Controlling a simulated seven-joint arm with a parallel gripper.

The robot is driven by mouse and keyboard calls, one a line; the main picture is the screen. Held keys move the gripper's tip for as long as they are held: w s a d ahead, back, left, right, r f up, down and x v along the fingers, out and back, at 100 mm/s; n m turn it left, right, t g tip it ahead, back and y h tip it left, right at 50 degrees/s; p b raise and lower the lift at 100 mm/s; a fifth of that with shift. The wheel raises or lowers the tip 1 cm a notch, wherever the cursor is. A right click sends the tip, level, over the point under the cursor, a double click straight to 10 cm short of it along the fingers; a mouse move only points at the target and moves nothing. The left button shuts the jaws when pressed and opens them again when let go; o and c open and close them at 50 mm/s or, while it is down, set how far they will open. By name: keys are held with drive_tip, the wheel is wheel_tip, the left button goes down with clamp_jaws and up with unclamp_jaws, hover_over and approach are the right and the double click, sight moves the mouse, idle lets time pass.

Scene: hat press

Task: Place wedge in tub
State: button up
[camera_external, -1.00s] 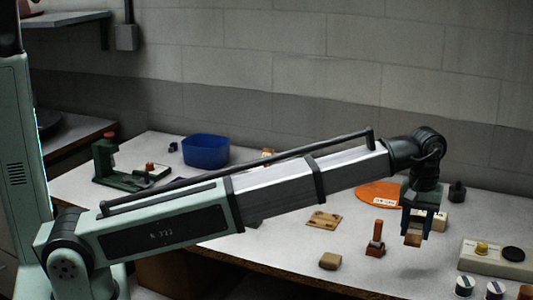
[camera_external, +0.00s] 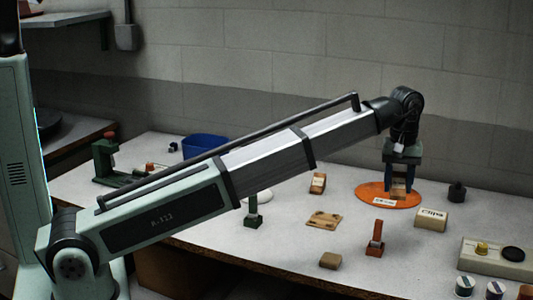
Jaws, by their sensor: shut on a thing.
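My gripper (camera_external: 400,192) points down above the orange disc at the right, with its dark blue fingers shut on a small brown wooden piece, which I take for the wedge (camera_external: 399,187). Its exact shape is hard to make out between the fingers. It is over or close to the disc; I cannot tell whether it touches. The blue tub (camera_external: 206,143) stands at the back left of the table, far from my gripper. My arm covers its lower part, and its inside cannot be seen.
The orange disc (camera_external: 370,196) bears a white label. A box marked "Clips" (camera_external: 431,218), a wooden block (camera_external: 317,183), a holed wooden plate (camera_external: 324,219), a reddish stand (camera_external: 375,238) and a tan block (camera_external: 330,261) lie around. A green press (camera_external: 106,165) stands at left.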

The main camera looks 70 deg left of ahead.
sight(204, 152)
drive_tip(key=s+a+n, duration=0.3)
drive_tip(key=a, duration=1.1)
drive_tip(key=s+a+n, duration=0.2)
drive_tip(key=a, duration=1.2)
drive_tip(key=s+a+n, duration=0.3)
drive_tip(key=a, duration=1.1)
drive_tip(key=s+a+n, duration=0.7)
drive_tip(key=s+a, duration=1.8)
drive_tip(key=a, duration=0.4)
drive_tip(key=shift+a+f, duration=0.2)
drive_tip(key=shift+f, duration=7.35)
drive_tip(key=o, duration=1.1)
drive_tip(key=shift+f, duration=0.1)
drive_tip(key=shift+c, duration=0.2)
